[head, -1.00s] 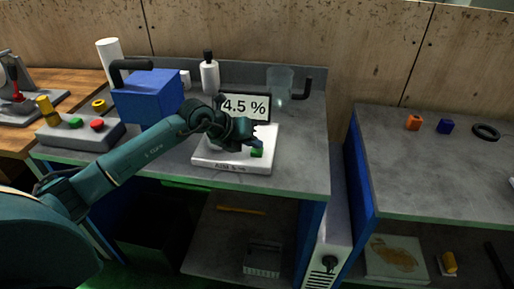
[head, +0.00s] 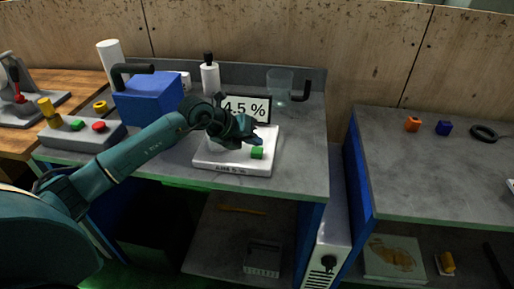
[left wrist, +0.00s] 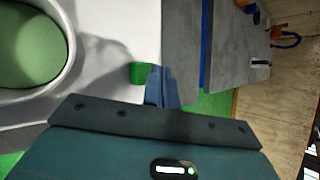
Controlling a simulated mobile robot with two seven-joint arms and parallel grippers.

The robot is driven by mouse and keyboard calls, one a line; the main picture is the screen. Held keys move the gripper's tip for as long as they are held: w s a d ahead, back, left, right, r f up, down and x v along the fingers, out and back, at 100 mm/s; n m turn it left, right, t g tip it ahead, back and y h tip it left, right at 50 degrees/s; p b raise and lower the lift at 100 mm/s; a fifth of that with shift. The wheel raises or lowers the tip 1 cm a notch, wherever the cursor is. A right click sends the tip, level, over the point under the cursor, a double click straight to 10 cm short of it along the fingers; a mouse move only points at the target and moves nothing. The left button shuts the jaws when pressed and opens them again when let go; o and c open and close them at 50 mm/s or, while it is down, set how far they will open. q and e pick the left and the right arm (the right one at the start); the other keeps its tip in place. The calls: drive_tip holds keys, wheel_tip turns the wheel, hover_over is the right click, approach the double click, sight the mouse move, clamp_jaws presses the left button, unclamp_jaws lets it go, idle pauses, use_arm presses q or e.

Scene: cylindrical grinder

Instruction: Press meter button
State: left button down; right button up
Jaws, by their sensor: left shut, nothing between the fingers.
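The meter (head: 225,162) is a white box on the grey bench, with a dark-framed display (head: 246,107) behind it reading 4.5 %. In the left wrist view the closed fingers (left wrist: 160,86) show right beside the green button (left wrist: 140,73). My gripper hides part of the meter's top in the head view. My right gripper is not in view.
A blue box (head: 150,98) with a dark handle and a grey panel with green and red buttons (head: 84,135) stand left. A bottle (head: 210,76) and a clear beaker (head: 280,84) stand behind. The bench right of the meter is clear.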

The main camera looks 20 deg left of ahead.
sight(253, 152)
use_arm(q)
drive_tip(key=shift+r+p, duration=1.85)
drive_tip(key=shift+r, duration=0.75)
drive_tip(key=shift+f, duration=0.1)
